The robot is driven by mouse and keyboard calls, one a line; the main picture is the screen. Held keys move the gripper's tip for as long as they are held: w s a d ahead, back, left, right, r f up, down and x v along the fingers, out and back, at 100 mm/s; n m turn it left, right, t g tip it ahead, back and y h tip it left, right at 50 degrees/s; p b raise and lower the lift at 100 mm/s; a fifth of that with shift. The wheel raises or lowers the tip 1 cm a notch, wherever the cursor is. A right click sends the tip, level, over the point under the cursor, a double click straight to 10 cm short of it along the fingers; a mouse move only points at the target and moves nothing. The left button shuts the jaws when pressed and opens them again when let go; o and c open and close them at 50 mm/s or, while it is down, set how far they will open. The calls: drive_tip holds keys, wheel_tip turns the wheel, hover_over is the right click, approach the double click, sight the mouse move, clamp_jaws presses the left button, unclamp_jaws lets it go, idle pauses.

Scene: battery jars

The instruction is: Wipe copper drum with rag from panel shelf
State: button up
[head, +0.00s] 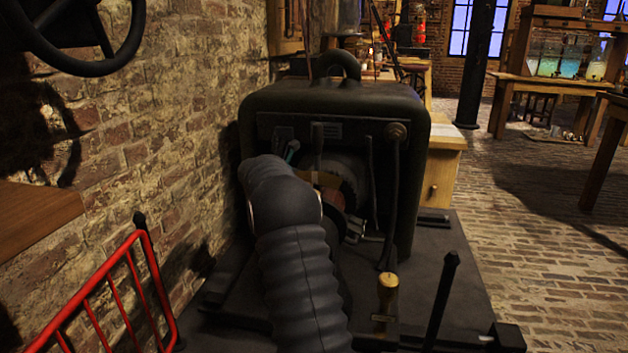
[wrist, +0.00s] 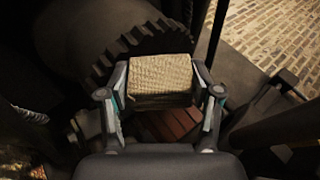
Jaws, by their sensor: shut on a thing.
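My gripper (wrist: 160,72) is shut on a folded, tan, woven rag (wrist: 160,88), held between its two fingers in the wrist view. A tan strip that looks like the rag (head: 325,179) shows in the head view beyond my arm. The copper drum (wrist: 172,124) is a reddish-brown segmented surface just below the rag in the wrist view. Its rounded side (head: 334,198) shows in the head view inside the dark machine. I cannot tell whether the rag touches the drum. My arm hides most of the gripper in the head view.
A dark machine housing (head: 330,100) arches over the drum. A toothed wheel (wrist: 138,40) lies close behind the rag. A brass-topped handle (head: 388,295) and dark posts stand in front. A red rail (head: 105,300) and brick wall are at left; brick floor (head: 540,220) is open at right.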

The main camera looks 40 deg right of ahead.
drive_tip(key=shift+f+b, duration=0.4)
drive_tip(key=shift+f, duration=0.65)
idle(0.4)
drive_tip(key=shift+d, duration=0.1)
drive_tip(key=shift+s+d+r, duration=0.15)
drive_tip(key=shift+s+d, duration=0.95)
drive_tip(key=shift+s, duration=0.25)
drive_tip(key=shift+s+d, duration=0.15)
drive_tip(key=shift+s, duration=0.05)
drive_tip(key=shift+p, duration=0.35)
drive_tip(key=shift+w+a+p, duration=1.25)
drive_tip(key=shift+w+p, duration=0.1)
drive_tip(key=shift+w, duration=0.15)
